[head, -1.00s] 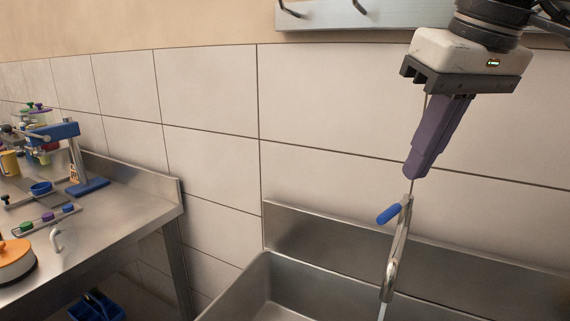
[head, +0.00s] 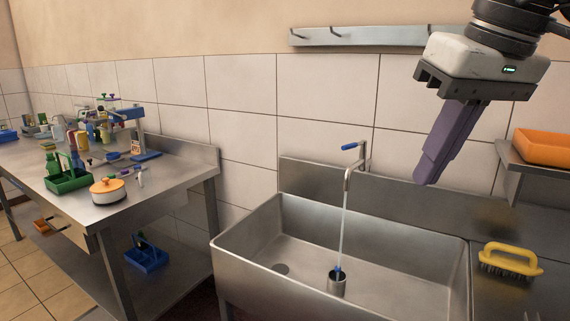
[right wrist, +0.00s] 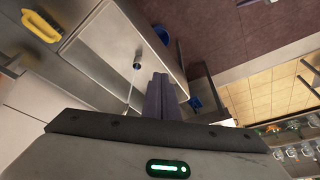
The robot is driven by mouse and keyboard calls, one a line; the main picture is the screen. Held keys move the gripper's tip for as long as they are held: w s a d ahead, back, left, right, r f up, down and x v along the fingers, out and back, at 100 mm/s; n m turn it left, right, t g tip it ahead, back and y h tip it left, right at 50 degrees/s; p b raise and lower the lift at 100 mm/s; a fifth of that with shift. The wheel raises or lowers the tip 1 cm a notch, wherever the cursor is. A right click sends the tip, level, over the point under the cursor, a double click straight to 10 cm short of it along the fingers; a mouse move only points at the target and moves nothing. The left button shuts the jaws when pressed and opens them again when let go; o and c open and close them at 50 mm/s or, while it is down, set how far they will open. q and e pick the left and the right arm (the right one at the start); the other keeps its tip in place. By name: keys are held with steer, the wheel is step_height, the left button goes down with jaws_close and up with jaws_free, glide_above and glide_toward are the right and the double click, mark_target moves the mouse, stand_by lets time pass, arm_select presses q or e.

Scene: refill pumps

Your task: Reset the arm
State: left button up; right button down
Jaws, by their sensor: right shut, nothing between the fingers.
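My right gripper (head: 428,178) is at the upper right of the head view, its purple fingers pointing down and closed together with nothing between them. It hangs in the air above the right part of the sink, apart from the faucet. It also shows in the right wrist view (right wrist: 159,82). The faucet (head: 357,170) with a blue lever stands at the back of the sink (head: 300,225). My left gripper is not in view.
A yellow-handled brush (head: 508,258) lies on the counter right of the sink. An orange tray (head: 545,147) sits on a shelf at the right edge. A steel table (head: 150,200) on the left holds a green caddy (head: 68,182), an orange-lidded pot (head: 107,190) and several bottles.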

steer(key=s+a+f+m+g+y, duration=0.25)
steer(key=a+f+m+y, duration=0.25)
steer(key=a+m+y, duration=0.6)
steer(key=s+a+f+m+g+y, duration=0.1)
steer(key=a+f+m+g+y, duration=0.3)
steer(key=a+m+y, duration=0.7)
steer(key=w+d+f+m+t+h, duration=0.15)
steer(key=w+f+m+t, duration=0.25)
steer(key=m+t, duration=0.4)
steer(key=w+d+f+m+t+h, duration=0.1)
steer(key=w+d+f+m+t, duration=0.15)
steer(key=m+t, duration=0.55)
steer(key=w+d+f+m+t+h, duration=0.1)
steer(key=d+f+m+t+h, duration=0.1)
steer(key=d+f+m+h, duration=0.55)
steer(key=w+f+m+t+h, duration=0.15)
steer(key=f+m+h, duration=0.25)
steer(key=f+m, duration=0.7)
steer(key=s+d+f+m+g+h, duration=0.1)
steer(key=s+d+f+m+h, duration=0.3)
steer(key=f, duration=0.4)
steer(key=s+d+f+m+g+h, duration=0.1)
steer(key=s+d+f+m+g, duration=0.1)
steer(key=s+f+m, duration=0.35)
steer(key=s+d+f+m+g+h, duration=0.2)
steer(key=s+f+m+g, duration=0.3)
steer(key=s+f, duration=0.8)
steer(key=shift+d+f+m, duration=0.5)
steer(key=shift+d+m, duration=0.05)
steer(key=shift+m, duration=0.65)
